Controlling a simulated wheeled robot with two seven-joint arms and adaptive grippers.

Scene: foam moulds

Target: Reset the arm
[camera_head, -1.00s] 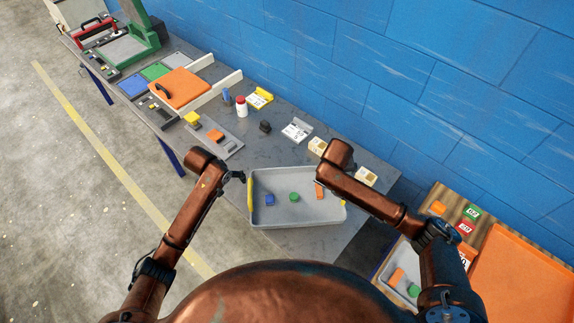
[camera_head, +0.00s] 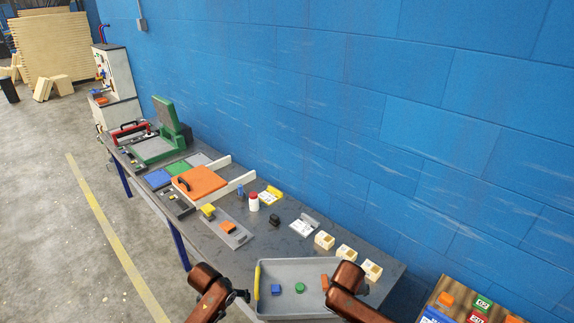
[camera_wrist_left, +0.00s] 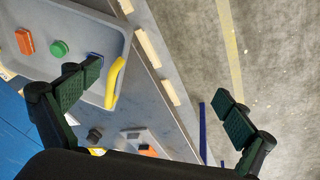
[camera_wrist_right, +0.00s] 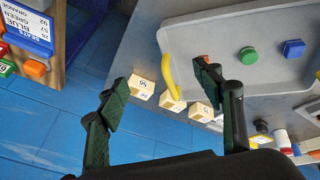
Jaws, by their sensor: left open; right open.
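My left gripper (camera_wrist_left: 155,90) is open and empty, its fingers spread near the yellow handle of the grey tray (camera_wrist_left: 97,15). In the head view the left arm's end (camera_head: 240,296) is at the tray's left side. My right gripper (camera_wrist_right: 165,95) is open and empty, over the tray's right edge and the pale blocks. In the head view its fingertips are hidden behind its own arm. The grey tray (camera_head: 310,312) lies at the near end of the table and holds a blue block (camera_head: 276,289), a green round piece (camera_head: 300,288) and an orange block (camera_head: 325,282).
Several cream blocks (camera_head: 346,252) stand along the table's wall side. A white-and-red bottle (camera_head: 254,202), a grey plate with an orange piece (camera_head: 228,227) and a green press (camera_head: 172,130) are farther along. A blue wall (camera_head: 330,90) bounds the back; open floor (camera_head: 60,230) lies left.

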